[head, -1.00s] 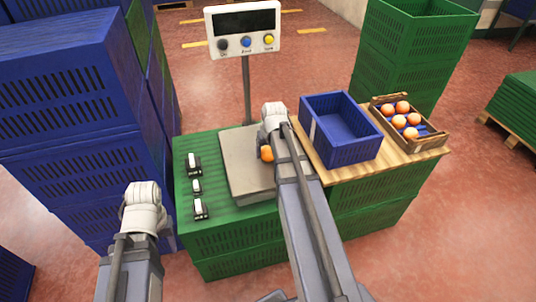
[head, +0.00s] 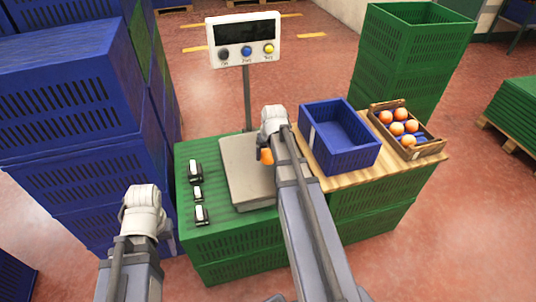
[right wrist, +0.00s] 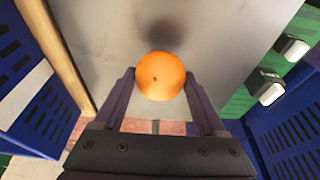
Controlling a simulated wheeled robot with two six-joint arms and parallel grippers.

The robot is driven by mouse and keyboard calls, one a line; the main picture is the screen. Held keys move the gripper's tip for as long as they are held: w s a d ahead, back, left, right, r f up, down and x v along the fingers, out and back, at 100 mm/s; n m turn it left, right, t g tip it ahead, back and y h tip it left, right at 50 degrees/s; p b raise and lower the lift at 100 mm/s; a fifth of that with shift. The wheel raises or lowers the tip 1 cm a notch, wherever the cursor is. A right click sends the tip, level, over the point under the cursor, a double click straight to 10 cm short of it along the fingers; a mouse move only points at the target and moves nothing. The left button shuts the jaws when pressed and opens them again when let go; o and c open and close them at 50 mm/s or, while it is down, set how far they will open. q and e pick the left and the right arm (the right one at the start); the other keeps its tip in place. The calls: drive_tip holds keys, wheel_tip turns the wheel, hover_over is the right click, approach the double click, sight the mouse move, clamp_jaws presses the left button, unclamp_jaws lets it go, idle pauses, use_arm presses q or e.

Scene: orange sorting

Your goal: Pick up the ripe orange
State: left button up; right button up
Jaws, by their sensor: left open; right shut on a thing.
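An orange (head: 265,156) is held between the fingers of my right gripper (right wrist: 160,88), over the grey scale plate (head: 238,160). In the right wrist view the orange (right wrist: 160,76) sits between the two fingertips, with its dark shadow on the plate behind it. My right wrist hides part of it in the head view. My left gripper (head: 143,205) is at the lower left, away from the plate and empty as far as I can see; its fingers are hidden. Several more oranges (head: 400,114) lie in a wooden crate (head: 432,149) at the right.
A blue crate (head: 350,160) stands on a wooden board beside the scale. Small black-and-white devices (head: 196,172) lie on the green crate surface (head: 225,236). The scale display (head: 244,40) stands behind on a post. Tall blue crates (head: 60,110) rise at the left.

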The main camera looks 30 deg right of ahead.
sight(268, 151)
wheel_tip(268, 151, up, 20)
drive_tip(key=p, duration=1.9)
drive_tip(key=shift+r, duration=0.25)
